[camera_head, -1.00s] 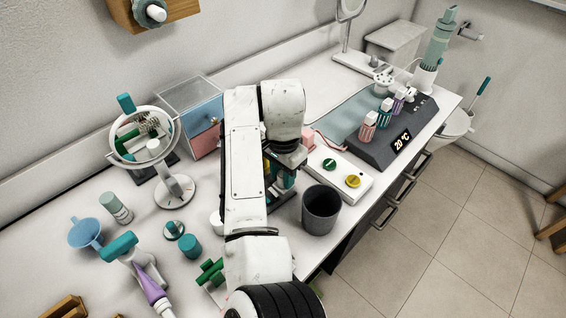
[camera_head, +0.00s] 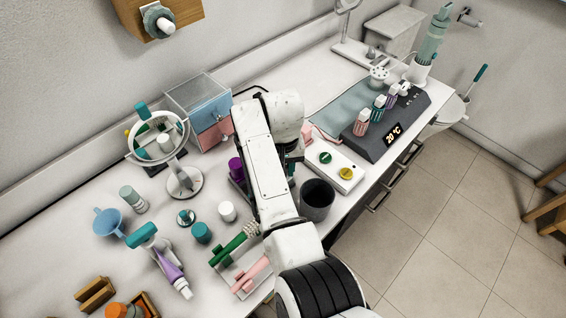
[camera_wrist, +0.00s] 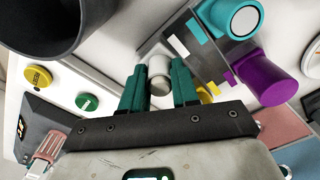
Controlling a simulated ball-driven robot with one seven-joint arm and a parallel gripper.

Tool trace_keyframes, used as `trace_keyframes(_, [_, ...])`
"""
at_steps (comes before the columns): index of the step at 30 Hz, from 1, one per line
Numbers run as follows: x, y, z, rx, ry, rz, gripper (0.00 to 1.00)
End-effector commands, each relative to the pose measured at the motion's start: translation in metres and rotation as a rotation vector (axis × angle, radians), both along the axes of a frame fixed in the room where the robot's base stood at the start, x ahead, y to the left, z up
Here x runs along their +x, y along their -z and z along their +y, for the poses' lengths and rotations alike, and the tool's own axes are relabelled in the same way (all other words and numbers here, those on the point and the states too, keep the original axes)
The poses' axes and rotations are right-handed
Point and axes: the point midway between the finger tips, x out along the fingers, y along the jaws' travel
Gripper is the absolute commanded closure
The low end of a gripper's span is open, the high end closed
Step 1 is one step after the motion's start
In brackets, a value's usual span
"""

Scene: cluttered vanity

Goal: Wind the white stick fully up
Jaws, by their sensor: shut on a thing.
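My gripper (camera_wrist: 158,88) has its two teal fingers on either side of a short pale grey-white cylinder, which looks like the white stick (camera_wrist: 159,70), and is shut on it. The stick stands in or beside a dark holder (camera_wrist: 212,62); its lower part is hard to make out. I cannot tell how far it is wound up. A teal stick (camera_wrist: 205,25) and a purple stick (camera_wrist: 262,82) sit in the same holder. In the head view my arm hides the white stick and most of the gripper; the purple stick (camera_head: 236,169) shows left of the arm.
A dark grey cup (camera_head: 317,200) stands close to the right of my arm. A white box with green and yellow buttons (camera_head: 335,168) lies behind it. A blue and pink drawer box (camera_head: 207,115) and a round mirror (camera_head: 157,137) stand to the left. A white cap (camera_head: 228,211) stands in front.

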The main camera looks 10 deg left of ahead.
Motion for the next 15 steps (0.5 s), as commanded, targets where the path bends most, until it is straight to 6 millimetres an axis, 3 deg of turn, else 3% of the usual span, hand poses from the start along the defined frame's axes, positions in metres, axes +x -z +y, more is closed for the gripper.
trace_keyframes(15, [0.0007,-0.0019,-0.0009,0.0,-0.431,-0.001,1.0])
